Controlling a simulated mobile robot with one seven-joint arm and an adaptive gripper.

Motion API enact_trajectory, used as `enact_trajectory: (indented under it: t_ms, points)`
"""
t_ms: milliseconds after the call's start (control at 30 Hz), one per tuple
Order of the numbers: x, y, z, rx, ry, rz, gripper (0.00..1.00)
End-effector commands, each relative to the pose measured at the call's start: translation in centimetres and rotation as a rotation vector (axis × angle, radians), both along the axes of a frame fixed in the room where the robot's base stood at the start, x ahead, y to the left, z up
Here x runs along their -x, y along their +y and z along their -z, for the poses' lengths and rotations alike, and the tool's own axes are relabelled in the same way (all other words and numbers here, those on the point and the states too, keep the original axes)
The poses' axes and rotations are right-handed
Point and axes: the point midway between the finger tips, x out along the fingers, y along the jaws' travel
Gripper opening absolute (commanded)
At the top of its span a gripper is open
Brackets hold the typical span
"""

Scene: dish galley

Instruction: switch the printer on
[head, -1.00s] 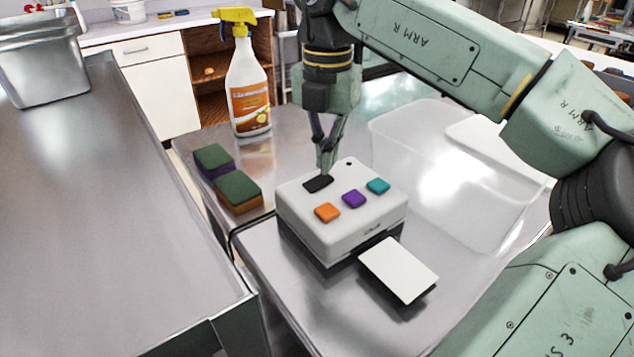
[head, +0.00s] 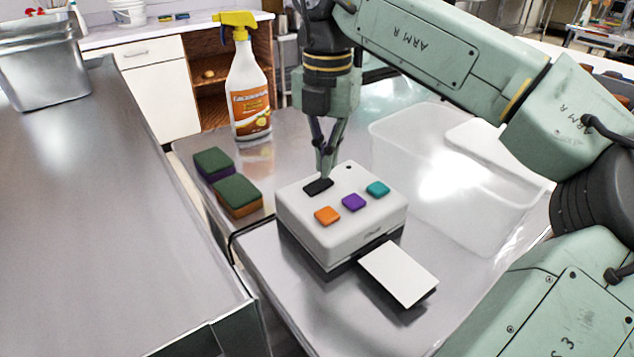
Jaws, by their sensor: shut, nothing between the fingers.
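The printer (head: 342,236) is a white box on the steel counter, with a white sheet or tray (head: 399,273) sticking out at its front. Its top has an orange button (head: 327,215), a purple button (head: 353,202) and a teal button (head: 378,188). A black rocker-like switch (head: 318,187) lies near the back left of the top, and a small dark dot (head: 349,167) sits near the back corner. My gripper (head: 325,175) is shut and empty, pointing down with its fingertips at the black switch. I cannot tell whether they touch it.
Two green-topped sponges (head: 237,194) lie left of the printer. A spray bottle (head: 249,85) stands behind them. A clear plastic bin (head: 440,215) is right of the printer. A metal container (head: 45,65) stands on the left counter (head: 110,220), which is otherwise clear.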

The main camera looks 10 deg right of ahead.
Motion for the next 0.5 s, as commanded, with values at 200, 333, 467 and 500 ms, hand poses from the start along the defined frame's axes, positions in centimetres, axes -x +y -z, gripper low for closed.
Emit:
enact_trajectory:
  t_ms: [200, 333, 467, 500]
  points:
    - [0.00, 0.00, 0.04, 0.000, 0.000, 0.000, 0.00]
    - [0.00, 0.00, 0.20, 0.000, 0.000, 0.000, 0.00]
    - [0.01, -0.01, 0.42, 0.000, 0.000, 0.000, 0.00]
    - [0.01, -0.01, 0.48, 0.000, 0.000, 0.000, 0.00]
